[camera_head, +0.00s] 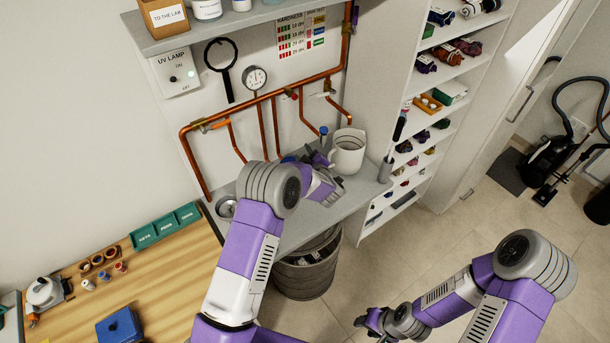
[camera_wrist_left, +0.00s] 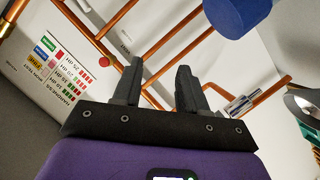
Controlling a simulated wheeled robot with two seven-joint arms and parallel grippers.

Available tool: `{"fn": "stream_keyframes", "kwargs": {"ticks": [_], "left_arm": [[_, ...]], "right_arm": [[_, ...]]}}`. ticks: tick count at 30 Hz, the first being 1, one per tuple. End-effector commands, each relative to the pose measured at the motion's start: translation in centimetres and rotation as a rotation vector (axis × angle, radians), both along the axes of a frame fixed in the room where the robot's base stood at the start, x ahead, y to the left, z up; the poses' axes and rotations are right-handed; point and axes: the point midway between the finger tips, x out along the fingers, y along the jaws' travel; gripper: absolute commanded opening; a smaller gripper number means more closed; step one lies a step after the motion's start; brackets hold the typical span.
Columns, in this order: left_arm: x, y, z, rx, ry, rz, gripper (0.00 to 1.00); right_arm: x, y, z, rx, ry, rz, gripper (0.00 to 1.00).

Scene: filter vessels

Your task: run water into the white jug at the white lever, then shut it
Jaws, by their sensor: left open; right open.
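The white jug (camera_head: 348,153) stands upright on the grey shelf (camera_head: 362,190) below the copper pipes. The white lever (camera_head: 328,87) sits on the pipe above the jug, at the right end of the row of taps. My left gripper (camera_head: 313,157) is just left of the jug, partly hidden behind its own wrist. In the left wrist view its two fingers (camera_wrist_left: 157,85) are apart with nothing between them. My right gripper (camera_head: 368,320) hangs low over the floor, open and away from the jug. Whether water runs cannot be made out.
A blue-capped outlet (camera_head: 323,131) is close to my left gripper; a blue cylinder (camera_wrist_left: 238,12) shows in the wrist view. A red lever (camera_head: 290,94) and a gauge (camera_head: 255,77) are on the pipes. A bin (camera_head: 307,274) stands below. A shelf rack (camera_head: 440,60) stands right.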

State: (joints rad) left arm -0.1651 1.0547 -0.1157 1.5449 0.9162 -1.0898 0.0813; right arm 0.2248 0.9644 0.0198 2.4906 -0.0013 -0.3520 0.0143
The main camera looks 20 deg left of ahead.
Motion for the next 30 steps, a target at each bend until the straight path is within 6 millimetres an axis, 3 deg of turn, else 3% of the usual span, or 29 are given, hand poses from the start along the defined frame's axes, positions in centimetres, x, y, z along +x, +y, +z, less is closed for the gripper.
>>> {"fn": "stream_keyframes", "kwargs": {"ticks": [6, 12, 26, 29, 30], "left_arm": [[-1.7, -0.5, -3.6, 0.000, 0.117, -0.106, 0.42], [-2.8, -1.0, -5.6, -0.003, 0.181, -0.168, 0.42], [-3.2, -1.1, -6.3, -0.005, 0.204, -0.189, 0.42], [-4.1, -1.3, -8.3, -0.009, 0.246, -0.221, 0.42], [-5.0, -1.5, -10.0, -0.014, 0.283, -0.252, 0.42]], "right_arm": [[0.0, 0.0, 0.0, 0.000, 0.000, 0.000, 0.43], [0.0, 0.0, 0.0, 0.000, 0.000, 0.000, 0.43], [0.0, 0.0, -0.1, 0.000, 0.000, 0.000, 0.43], [0.0, 0.0, -0.8, 0.000, 0.000, 0.000, 0.43], [0.0, 0.0, -1.5, 0.000, 0.000, 0.000, 0.43]]}}
